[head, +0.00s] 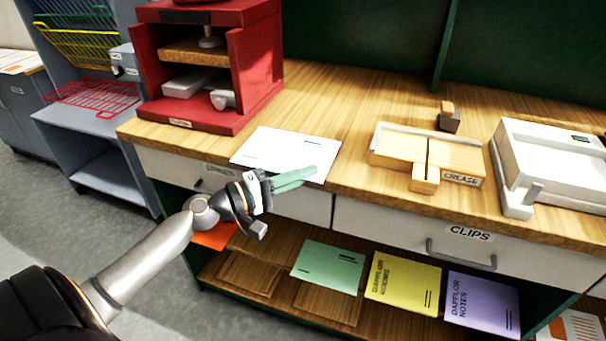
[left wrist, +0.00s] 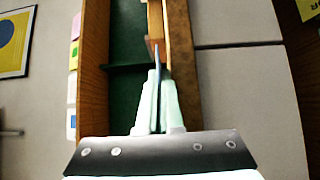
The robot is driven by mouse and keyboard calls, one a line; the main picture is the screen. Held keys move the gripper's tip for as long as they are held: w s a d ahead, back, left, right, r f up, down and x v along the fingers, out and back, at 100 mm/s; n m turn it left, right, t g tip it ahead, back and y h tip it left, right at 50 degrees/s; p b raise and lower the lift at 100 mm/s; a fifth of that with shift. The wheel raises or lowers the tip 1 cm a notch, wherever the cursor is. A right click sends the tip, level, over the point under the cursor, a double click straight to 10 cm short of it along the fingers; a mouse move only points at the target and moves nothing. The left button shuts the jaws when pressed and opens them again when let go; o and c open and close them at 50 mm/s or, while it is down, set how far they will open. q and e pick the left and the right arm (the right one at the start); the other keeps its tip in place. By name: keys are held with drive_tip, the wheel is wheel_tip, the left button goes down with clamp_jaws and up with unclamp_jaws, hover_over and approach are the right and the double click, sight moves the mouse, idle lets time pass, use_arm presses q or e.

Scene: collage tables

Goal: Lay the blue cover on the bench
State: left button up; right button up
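My left gripper (head: 295,179) is at the bench's front edge, over the near right part of a white printed sheet (head: 275,145). In the left wrist view its pale green fingers (left wrist: 157,85) are close together. A thin blue strip (left wrist: 157,58) shows between them and a little past the tips; it looks like the blue cover seen edge-on. No broad blue face shows in the head view. The wooden bench (head: 335,115) carries the white sheet. My right gripper is not in view.
A red press cabinet (head: 265,55) stands left on the bench. A wooden crease jig (head: 400,147) and a white machine (head: 550,160) stand to the right. Green (head: 328,267), yellow (head: 404,284) and purple (head: 483,304) covers are on the lower shelf. Bare wood lies behind the white sheet.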

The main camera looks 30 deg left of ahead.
use_arm(q)
drive_tip(key=shift+o, duration=1.4)
drive_tip(key=shift+s+f, duration=0.2)
drive_tip(key=shift+f, duration=0.5)
drive_tip(key=r+b+v, duration=0.1)
drive_tip(key=b+v, duration=0.1)
drive_tip(key=v, duration=1)
drive_tip(key=shift+r, duration=0.2)
